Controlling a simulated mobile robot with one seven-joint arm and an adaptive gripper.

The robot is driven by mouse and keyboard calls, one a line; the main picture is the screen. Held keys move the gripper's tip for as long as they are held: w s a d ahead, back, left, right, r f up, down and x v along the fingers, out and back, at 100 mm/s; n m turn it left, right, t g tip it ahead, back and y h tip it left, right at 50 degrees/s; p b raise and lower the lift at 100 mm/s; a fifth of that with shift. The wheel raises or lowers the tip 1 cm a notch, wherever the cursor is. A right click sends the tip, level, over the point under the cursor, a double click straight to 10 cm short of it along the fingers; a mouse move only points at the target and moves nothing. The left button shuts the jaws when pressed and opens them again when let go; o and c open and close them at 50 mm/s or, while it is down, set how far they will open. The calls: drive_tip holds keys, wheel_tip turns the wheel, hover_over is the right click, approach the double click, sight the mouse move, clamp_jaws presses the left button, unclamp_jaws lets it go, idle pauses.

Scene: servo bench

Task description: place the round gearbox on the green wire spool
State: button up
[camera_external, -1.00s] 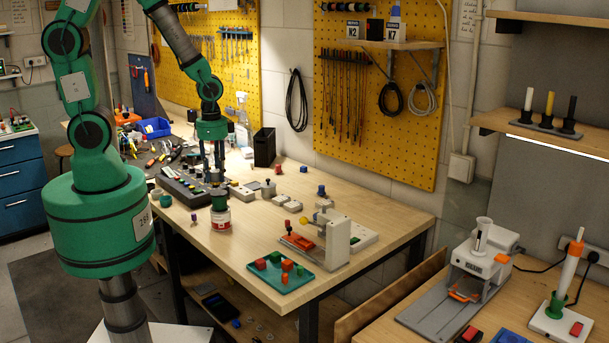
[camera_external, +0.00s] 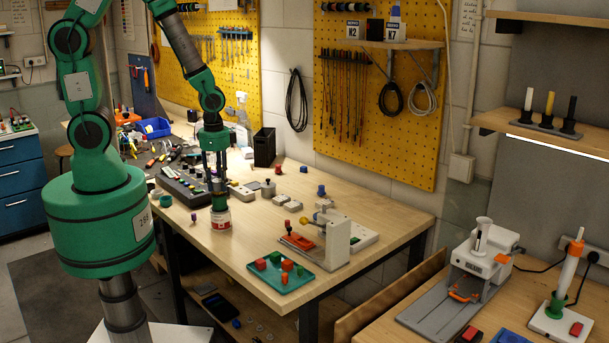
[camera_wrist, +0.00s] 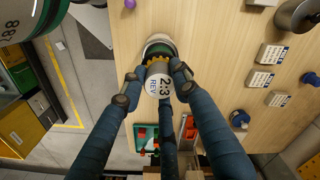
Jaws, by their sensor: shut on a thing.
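The round gearbox (camera_wrist: 158,86) is a grey cylinder marked "2:3 REV" with a yellow gear edge. My gripper (camera_wrist: 155,84) has its blue fingers shut around it. In the external view my gripper (camera_external: 217,182) points down, directly above the green wire spool (camera_external: 219,203). The spool sits on a white and red tin (camera_external: 221,219). In the wrist view, part of the green spool (camera_wrist: 163,44) shows just beyond the gearbox; the rest is hidden. I cannot tell whether gearbox and spool touch.
A teal tray (camera_external: 281,276) with red and green blocks lies near the front edge. A grey and red fixture (camera_external: 330,240) stands to the right. A keyed console (camera_external: 185,185) is close on the left. Bare tabletop lies between tin and tray.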

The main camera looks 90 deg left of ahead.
sight(218, 180)
drive_tip(key=shift+f, duration=0.15)
drive_tip(key=o, duration=1.2)
wheel_tip(218, 180, up, 12)
drive_tip(key=shift+r, duration=0.2)
idle(0.5)
